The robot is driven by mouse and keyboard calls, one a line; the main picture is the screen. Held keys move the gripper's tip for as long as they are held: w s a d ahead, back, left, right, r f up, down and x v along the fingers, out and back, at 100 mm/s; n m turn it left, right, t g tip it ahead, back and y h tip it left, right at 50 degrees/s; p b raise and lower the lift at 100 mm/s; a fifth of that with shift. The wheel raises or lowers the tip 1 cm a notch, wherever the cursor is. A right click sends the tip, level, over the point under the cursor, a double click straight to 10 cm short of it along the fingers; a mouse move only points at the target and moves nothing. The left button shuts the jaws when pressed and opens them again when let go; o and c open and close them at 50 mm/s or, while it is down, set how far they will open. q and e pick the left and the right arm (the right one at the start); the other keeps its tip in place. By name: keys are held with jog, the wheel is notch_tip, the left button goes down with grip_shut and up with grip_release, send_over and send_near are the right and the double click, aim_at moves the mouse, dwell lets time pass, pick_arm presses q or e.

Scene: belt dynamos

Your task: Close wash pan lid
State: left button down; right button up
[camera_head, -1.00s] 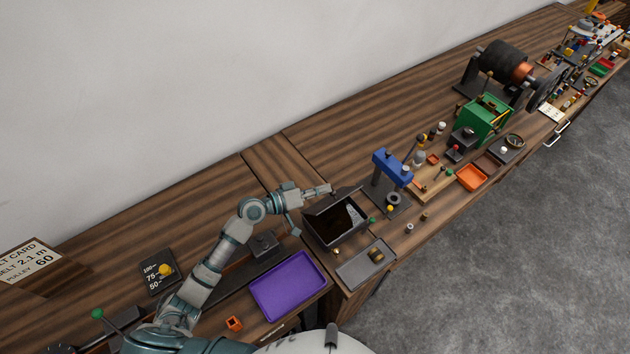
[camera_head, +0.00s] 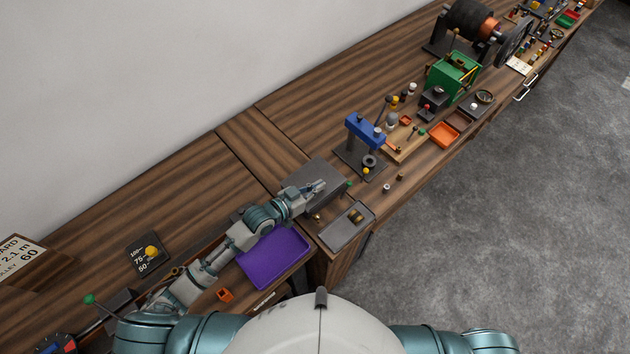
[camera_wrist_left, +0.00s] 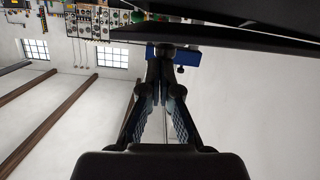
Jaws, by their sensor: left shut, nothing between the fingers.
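The wash pan's lid (camera_head: 322,172) is a dark grey panel that lies about flat over the pan in the head view, and the pan's inside is hidden. Whether the lid rests fully on the rim I cannot tell. My left gripper (camera_head: 318,186) is shut and empty, at the lid's top face, near its front part. In the left wrist view the gripper's fingers (camera_wrist_left: 163,58) are together, with a dark flat edge (camera_wrist_left: 235,32) close by. My right gripper is not in view.
A grey tray (camera_head: 344,228) lies in front of the pan. A purple tray (camera_head: 274,258) is to the left, under my left arm. A blue press (camera_head: 364,130) stands just right of the pan. The wooden bench (camera_head: 225,165) behind is clear.

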pick_arm(q)
jog(key=shift+s+f, duration=0.1)
jog(key=shift+f, duration=0.45)
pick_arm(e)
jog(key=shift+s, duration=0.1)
pick_arm(q)
jog(key=shift+s+f, duration=0.15)
jog(key=r+p, duration=0.2)
jog(key=r, duration=0.1)
jog(key=r+p, duration=0.1)
jog(key=p, duration=0.1)
jog(key=shift+w+r, duration=0.25)
jog(key=shift+r, duration=0.05)
jog(key=b+v, duration=0.1)
jog(key=v, duration=0.9)
jog(key=shift+s+b, duration=0.25)
jog(key=shift+b, duration=0.15)
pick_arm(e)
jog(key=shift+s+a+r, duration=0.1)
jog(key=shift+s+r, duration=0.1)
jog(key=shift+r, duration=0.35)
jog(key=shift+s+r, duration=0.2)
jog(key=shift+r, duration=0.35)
